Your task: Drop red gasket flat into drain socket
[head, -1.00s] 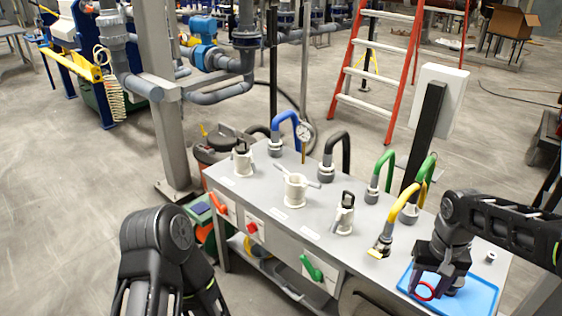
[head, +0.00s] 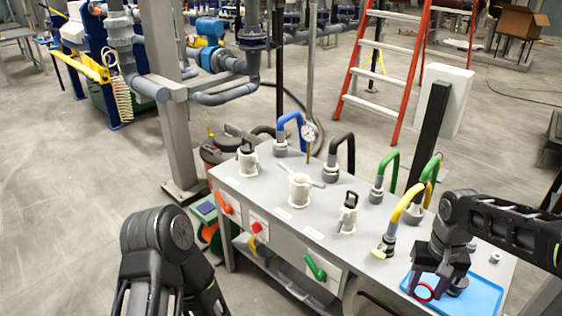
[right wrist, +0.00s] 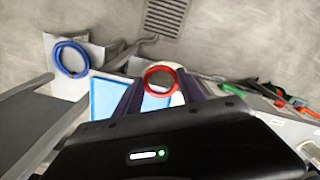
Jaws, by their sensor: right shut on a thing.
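My right gripper (head: 425,283) is shut on the red gasket (head: 424,301) above the near left part of a blue tray (head: 484,297). In the right wrist view the red gasket (right wrist: 160,68) is a ring held at the fingertips, with the blue tray (right wrist: 103,98) behind and left. White fittings (head: 300,190) stand on the grey bench top; I cannot tell which, if any, is the drain socket. My left arm shows at lower left, but its gripper is out of view.
Hoses in blue (head: 288,119), black (head: 347,138), green (head: 388,158) and yellow (head: 408,200) rise from the bench (head: 270,185). A black post with a white box (head: 447,98) stands behind. In the right wrist view a blue ring (right wrist: 57,66) lies left.

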